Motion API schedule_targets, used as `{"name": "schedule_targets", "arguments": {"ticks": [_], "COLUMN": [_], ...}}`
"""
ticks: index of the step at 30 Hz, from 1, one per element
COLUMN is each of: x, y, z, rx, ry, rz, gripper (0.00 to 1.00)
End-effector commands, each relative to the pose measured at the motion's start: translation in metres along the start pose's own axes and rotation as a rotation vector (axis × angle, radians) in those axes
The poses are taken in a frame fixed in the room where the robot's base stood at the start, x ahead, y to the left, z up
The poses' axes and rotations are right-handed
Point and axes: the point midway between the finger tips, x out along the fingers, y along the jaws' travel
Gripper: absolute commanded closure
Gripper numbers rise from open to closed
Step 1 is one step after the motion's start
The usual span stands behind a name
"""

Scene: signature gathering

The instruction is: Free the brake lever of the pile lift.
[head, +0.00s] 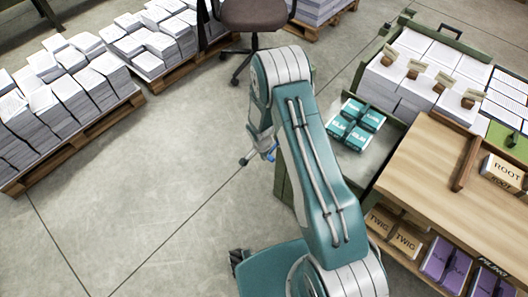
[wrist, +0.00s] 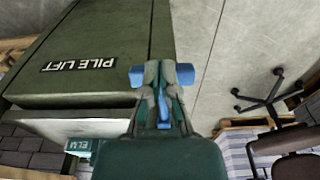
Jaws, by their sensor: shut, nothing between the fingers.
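In the head view my gripper (head: 257,157) shows only partly, left of my arm. Blue pieces show on both sides of the fingertips; I cannot tell whether they belong to the gripper. I cannot make out the brake lever.
Teal ELM packs (head: 358,121) lie on a pale surface right of my arm. A wooden bench (head: 430,165) stands at the right. A swivel chair (head: 252,16) and pallets of paper stacks (head: 65,100) stand behind and left. The floor (head: 150,190) left of my arm is clear.

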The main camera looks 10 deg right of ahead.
Motion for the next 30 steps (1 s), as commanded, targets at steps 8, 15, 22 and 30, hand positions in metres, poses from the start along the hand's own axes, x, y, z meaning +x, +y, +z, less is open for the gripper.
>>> {"name": "schedule_targets", "arguments": {"ticks": [8,15,22,30], "x": [0.013,0.017,0.017,0.014], "y": [0.0,0.0,0.0,-0.001], "z": [0.0,0.0,0.0,-0.001], "rx": [0.001,0.001,0.001,0.0], "ry": [0.0,0.0,0.0,0.001], "rz": [0.0,0.0,0.0,-0.001], "gripper": [1.0,1.0,1.0,1.0]}}
